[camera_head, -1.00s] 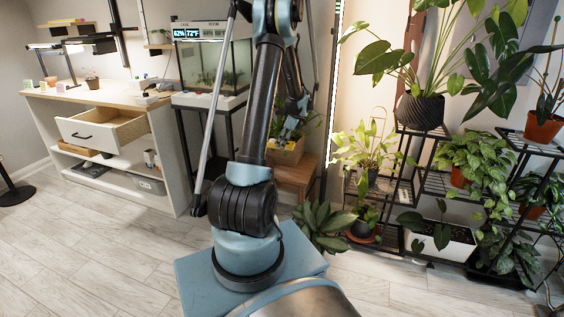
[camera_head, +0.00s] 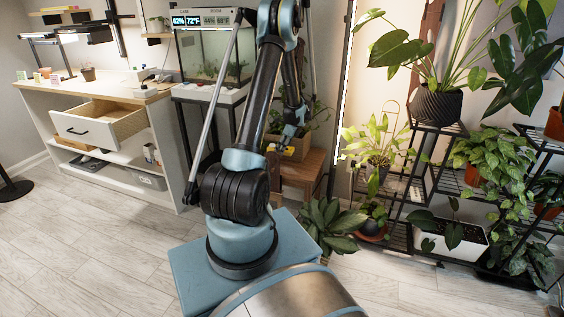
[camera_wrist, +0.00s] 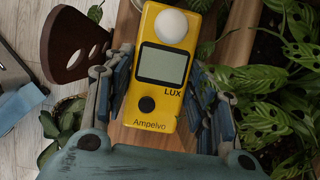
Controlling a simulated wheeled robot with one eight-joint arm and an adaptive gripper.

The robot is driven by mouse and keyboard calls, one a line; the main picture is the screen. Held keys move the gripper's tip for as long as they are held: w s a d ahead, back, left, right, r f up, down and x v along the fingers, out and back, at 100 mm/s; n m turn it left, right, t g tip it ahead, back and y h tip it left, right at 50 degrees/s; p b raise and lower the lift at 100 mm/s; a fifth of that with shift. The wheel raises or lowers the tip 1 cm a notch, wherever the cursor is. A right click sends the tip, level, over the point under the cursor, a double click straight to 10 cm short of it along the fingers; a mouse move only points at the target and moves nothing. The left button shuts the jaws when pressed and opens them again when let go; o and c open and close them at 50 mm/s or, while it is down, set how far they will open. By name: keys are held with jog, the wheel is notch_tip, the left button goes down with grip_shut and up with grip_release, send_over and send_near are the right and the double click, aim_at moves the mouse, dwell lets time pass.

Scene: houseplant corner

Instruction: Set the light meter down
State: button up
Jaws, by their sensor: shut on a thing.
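The light meter (camera_wrist: 163,66) is yellow with a white dome, a grey display and a black button. It lies face up to the camera in the wrist view, with its dome end away from me. My gripper (camera_wrist: 166,88) is shut on its two sides. A wooden surface shows below the meter; I cannot tell whether they touch. In the head view my gripper (camera_head: 287,137) is small and partly hidden by my arm, above a wooden stool (camera_head: 304,170). A bit of yellow (camera_head: 271,148) by it appears to be the meter.
Variegated leaves (camera_wrist: 265,80) crowd the right of the wrist view. A dark brown plate with holes (camera_wrist: 75,40) stands close on the left. In the head view, a plant shelf (camera_head: 400,205) stands right, a floor plant (camera_head: 330,225) in front, and a cabinet with an open drawer (camera_head: 98,124) left.

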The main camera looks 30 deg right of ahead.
aim_at(283, 166)
jog(key=shift+s+f, duration=0.1)
jog(key=shift+f, duration=3.95)
jog(key=o, duration=0.9)
jog(key=shift+f, duration=0.1)
